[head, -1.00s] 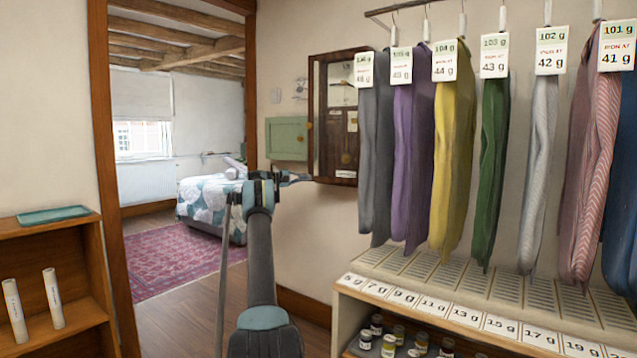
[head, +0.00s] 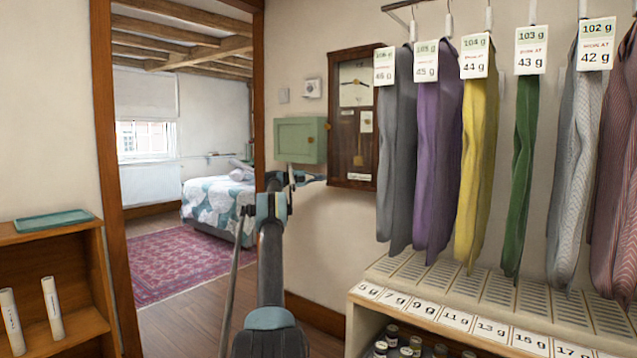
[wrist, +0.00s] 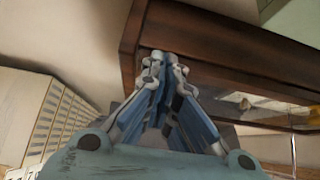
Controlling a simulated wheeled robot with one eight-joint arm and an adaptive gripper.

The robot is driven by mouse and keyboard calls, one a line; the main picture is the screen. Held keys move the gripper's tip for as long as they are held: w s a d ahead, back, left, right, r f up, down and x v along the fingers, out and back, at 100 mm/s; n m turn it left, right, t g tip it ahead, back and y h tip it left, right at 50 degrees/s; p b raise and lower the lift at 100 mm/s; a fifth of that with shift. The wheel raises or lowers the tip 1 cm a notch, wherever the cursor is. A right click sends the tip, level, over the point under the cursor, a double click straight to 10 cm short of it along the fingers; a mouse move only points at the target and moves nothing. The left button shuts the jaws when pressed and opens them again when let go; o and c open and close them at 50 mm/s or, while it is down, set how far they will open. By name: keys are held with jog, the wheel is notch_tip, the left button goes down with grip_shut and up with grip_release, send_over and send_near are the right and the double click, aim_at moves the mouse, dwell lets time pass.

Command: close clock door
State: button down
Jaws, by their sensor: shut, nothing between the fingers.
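The clock (head: 352,184) is a dark wooden wall case with a glazed front, a pale dial (head: 355,88) and a pendulum inside. From the head view I cannot tell whether its door is fully closed or slightly ajar. My gripper (head: 319,179) is shut and empty, at the lower left corner of the case. In the wrist view, the shut fingertips (wrist: 158,62) appear at a corner of the dark wooden frame (wrist: 230,55), overlapping its edge. Whether they touch it is unclear. Glass and a small brass-coloured part (wrist: 244,103) show beyond the frame.
Hanging cloths (head: 398,150) and a slatted shelf unit (head: 400,272) crowd the right side. A wooden shelf (head: 75,333) stands at left. The doorway to the bedroom is open.

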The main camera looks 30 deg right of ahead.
jog(key=shift+s+d, duration=0.2)
jog(key=shift+d, duration=0.15)
jog(key=shift+s, duration=0.1)
